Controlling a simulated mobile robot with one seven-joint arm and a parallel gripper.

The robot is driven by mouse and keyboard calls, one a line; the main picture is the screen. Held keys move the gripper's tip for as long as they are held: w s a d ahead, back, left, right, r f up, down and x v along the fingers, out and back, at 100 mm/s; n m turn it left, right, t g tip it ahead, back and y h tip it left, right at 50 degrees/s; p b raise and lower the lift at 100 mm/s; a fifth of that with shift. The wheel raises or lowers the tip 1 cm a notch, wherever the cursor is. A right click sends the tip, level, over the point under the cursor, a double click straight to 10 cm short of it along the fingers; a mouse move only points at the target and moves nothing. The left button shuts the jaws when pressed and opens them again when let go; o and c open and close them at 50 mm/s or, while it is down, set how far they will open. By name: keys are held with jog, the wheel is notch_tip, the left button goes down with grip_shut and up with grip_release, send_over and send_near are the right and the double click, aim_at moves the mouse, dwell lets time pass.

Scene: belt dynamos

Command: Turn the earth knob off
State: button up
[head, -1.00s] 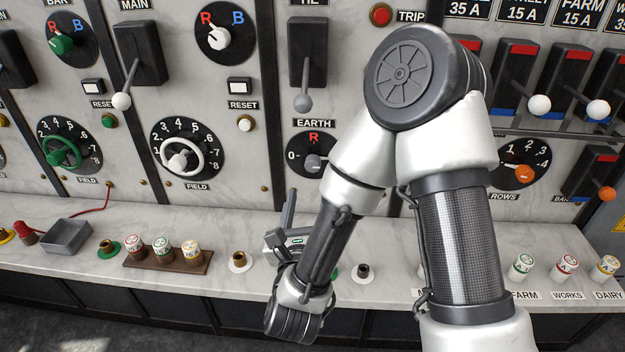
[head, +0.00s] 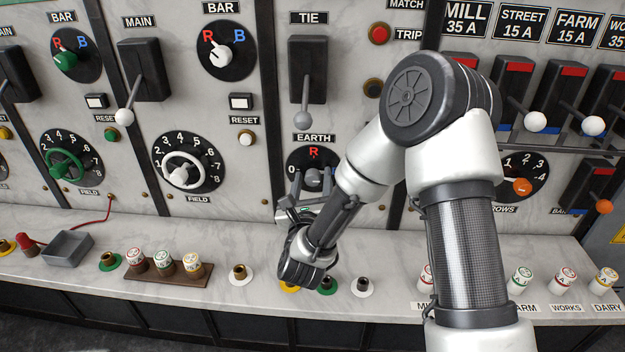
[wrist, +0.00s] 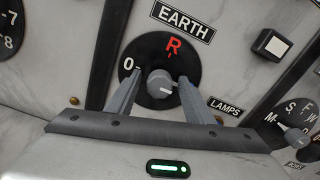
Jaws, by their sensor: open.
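The earth knob (wrist: 160,83) is a small grey knob on a round black dial, with a 0 at the left and a red R at the top, under the EARTH label (wrist: 183,20). Its white mark appears to lie toward the right, away from the 0. In the head view the knob (head: 313,178) is partly covered by my gripper (head: 312,184). My gripper also shows in the wrist view (wrist: 160,80), open, one finger on each side of the knob. I cannot tell whether either finger touches it.
The grey TIE lever (head: 303,118) hangs just above the EARTH label. A LAMPS label and a small selector knob (wrist: 293,133) are to the right in the wrist view. Below the panel, a ledge (head: 220,290) carries sockets and several capped plugs.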

jog(key=c, duration=1.1)
jog(key=shift+o, duration=0.2)
